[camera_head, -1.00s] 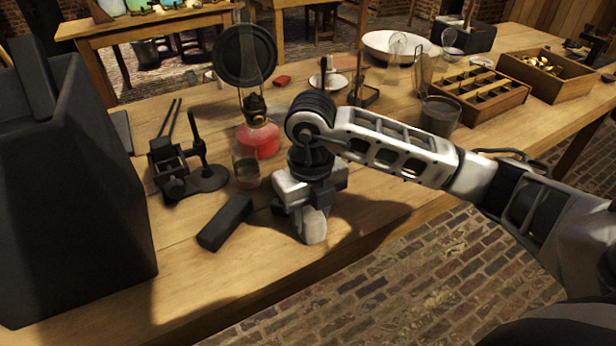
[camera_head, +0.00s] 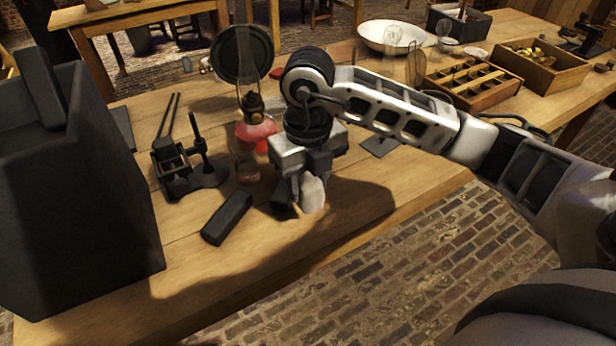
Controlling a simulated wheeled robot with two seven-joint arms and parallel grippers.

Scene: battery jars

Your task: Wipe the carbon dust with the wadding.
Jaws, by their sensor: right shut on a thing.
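My right gripper (camera_head: 302,196) points down over the table near its front edge. It is shut on a whitish, rounded lump, which looks like the wadding (camera_head: 314,194). The gripper body hides its upper part. A small dark patch (camera_head: 282,201) shows just left of the fingers; I cannot tell whether it is carbon dust, a dark object or part of the gripper. No other carbon dust stands out on the table. I cannot tell whether the wadding touches the table. My left gripper is not in view.
A black block (camera_head: 227,218) lies left of the gripper. Behind it are a black metal stand (camera_head: 190,172) and a red lamp (camera_head: 256,134). A large dark box (camera_head: 85,190) fills the left. Wooden trays (camera_head: 474,86) stand back right. The front table strip (camera_head: 220,275) is clear.

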